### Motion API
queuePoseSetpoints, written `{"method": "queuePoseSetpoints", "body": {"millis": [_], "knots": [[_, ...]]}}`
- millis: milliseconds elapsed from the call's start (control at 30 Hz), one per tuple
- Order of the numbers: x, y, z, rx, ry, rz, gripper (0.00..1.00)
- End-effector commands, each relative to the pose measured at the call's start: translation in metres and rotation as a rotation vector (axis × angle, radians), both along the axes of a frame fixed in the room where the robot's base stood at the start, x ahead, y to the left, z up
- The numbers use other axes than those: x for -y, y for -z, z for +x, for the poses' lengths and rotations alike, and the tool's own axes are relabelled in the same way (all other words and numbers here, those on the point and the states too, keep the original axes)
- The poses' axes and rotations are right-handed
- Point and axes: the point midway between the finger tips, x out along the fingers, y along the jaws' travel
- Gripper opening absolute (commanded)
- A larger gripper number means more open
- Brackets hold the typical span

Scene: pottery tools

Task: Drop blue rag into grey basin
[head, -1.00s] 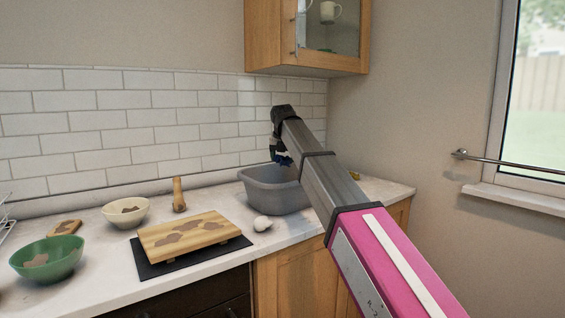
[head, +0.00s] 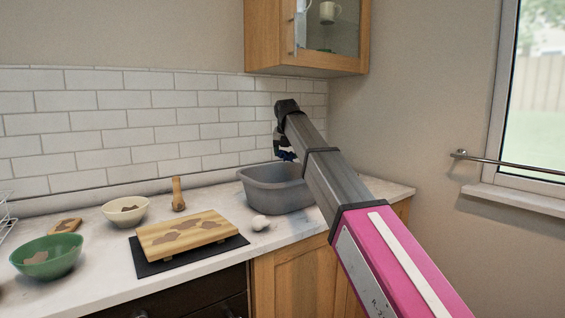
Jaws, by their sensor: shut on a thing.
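The grey basin (head: 268,196) stands on the counter at the right, against the tiled wall. My gripper (head: 284,152) is over the basin, pointing down, and is partly hidden by my arm. It is shut on the blue rag (head: 286,157), a small dark blue bit showing at the fingertips. The rag hangs above the basin's opening, near its far rim in the picture.
A wooden board (head: 183,234) lies on a black mat (head: 145,262). A white ball-like object (head: 260,222) sits before the basin. A wooden tool (head: 178,194), a cream bowl (head: 125,211) and a green bowl (head: 47,257) stand left. A wall cabinet (head: 270,35) hangs above.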

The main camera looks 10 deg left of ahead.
Motion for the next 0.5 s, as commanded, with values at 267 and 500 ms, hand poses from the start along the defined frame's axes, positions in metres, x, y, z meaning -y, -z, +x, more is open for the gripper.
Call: {"method": "queuePoseSetpoints", "body": {"millis": [267, 500], "knots": [[0.001, 0.028, -0.001, -0.001, 0.001, -0.001, 0.63], [0.0, 0.05, -0.001, 0.0, 0.001, 0.0, 0.63]]}}
